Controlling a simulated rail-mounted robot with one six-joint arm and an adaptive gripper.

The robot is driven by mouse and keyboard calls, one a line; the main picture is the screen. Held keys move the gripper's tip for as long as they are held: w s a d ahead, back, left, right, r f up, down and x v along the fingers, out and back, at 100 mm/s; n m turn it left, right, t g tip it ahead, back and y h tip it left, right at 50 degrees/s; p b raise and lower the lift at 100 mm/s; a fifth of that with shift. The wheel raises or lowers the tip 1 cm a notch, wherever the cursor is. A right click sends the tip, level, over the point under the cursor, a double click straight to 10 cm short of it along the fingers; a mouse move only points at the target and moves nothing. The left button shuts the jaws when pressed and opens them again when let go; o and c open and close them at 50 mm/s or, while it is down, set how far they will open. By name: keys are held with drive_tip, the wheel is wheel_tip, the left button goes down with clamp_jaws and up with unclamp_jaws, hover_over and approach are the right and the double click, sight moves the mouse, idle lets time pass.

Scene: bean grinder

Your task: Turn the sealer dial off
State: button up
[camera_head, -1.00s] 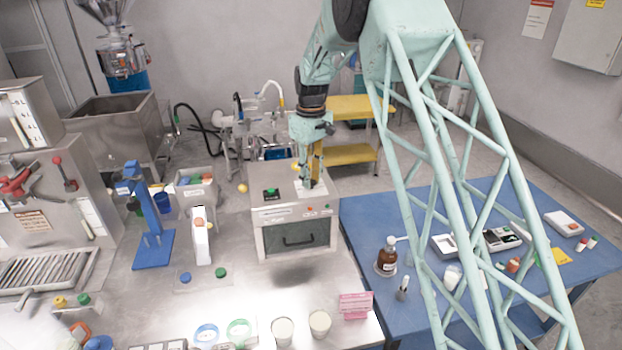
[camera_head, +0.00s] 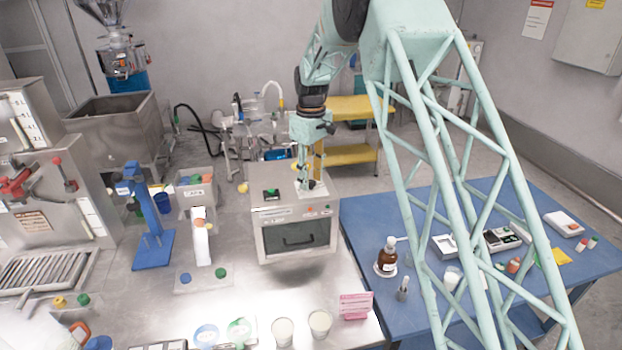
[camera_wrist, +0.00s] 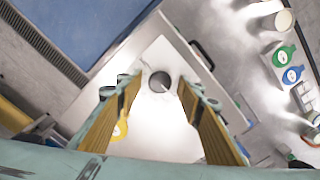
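A metal box-shaped machine (camera_head: 297,240), which looks like the sealer, stands at the back of the steel bench, with a handle on its front. A white plate (camera_head: 303,193) lies on its top right. In the wrist view a round grey dial (camera_wrist: 159,82) with a line across its face sits on the white plate (camera_wrist: 158,55). My gripper (camera_wrist: 158,90) points down over it with its two yellow-brown fingers apart, one on each side of the dial. I cannot tell whether they touch it. In the head view my gripper (camera_head: 311,184) largely hides the dial.
A black and green display (camera_head: 271,195) sits on the machine's top left. A blue stand (camera_head: 150,225) and a bin (camera_head: 195,190) are to the left. Cups (camera_head: 320,322) and a pink box (camera_head: 356,306) stand in front. A blue table (camera_head: 400,222) adjoins at right.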

sight(311, 182)
drive_tip(key=shift+r, duration=0.15)
wheel_tip(311, 182, up, 12)
idle(0.9)
idle(0.4)
